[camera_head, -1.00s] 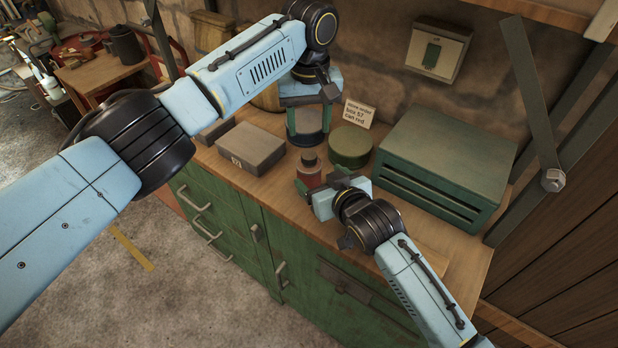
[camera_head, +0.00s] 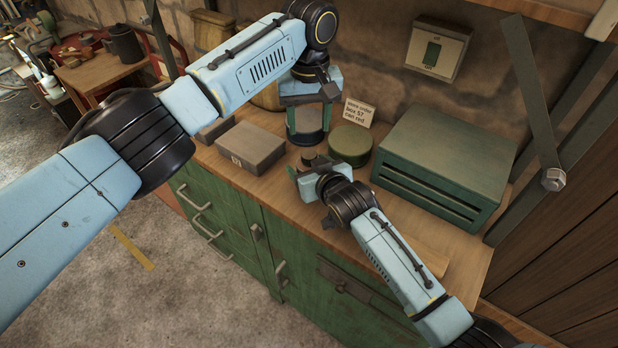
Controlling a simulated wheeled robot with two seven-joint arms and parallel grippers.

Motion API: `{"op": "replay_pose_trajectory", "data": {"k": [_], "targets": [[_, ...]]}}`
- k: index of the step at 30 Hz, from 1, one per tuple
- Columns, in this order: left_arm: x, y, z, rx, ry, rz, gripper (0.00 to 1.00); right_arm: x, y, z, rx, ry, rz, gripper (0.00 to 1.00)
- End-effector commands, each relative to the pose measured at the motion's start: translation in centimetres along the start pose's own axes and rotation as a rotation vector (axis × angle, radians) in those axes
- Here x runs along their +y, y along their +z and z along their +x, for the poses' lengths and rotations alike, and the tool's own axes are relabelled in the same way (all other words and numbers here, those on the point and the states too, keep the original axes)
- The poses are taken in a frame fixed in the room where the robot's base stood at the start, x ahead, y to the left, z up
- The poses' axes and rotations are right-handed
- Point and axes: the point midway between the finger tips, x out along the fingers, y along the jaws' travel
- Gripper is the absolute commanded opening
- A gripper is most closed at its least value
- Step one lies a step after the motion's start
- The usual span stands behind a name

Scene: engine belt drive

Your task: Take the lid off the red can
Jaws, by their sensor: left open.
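The can's body is now mostly hidden behind my right gripper (camera_head: 307,168). That gripper is low at the can, just below the lid in the picture; I cannot tell whether its fingers touch the can or how far apart they are.
A green round tin (camera_head: 350,145) stands right of the red can, with a handwritten card (camera_head: 358,112) behind it. A large green metal box (camera_head: 445,160) fills the bench's right side. A grey box (camera_head: 250,147) lies to the left.

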Motion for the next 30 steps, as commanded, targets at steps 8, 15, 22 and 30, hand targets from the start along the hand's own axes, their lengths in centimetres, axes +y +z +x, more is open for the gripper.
{"op": "replay_pose_trajectory", "data": {"k": [8,15,22,30], "targets": [[0.00,0.00,0.00,0.000,0.000,0.000,0.50,0.02,0.03,-0.02,-0.001,0.000,0.000,0.31],[0.01,0.00,-0.01,0.000,0.000,0.004,0.50,0.03,0.05,-0.02,-0.001,0.001,-0.001,0.00],[0.01,0.01,0.00,0.000,0.000,0.185,0.50,0.04,0.07,-0.02,-0.002,0.001,-0.001,0.00],[0.02,0.02,0.01,0.000,0.001,0.684,0.50,0.04,0.09,-0.02,-0.002,0.001,-0.001,0.00]]}}
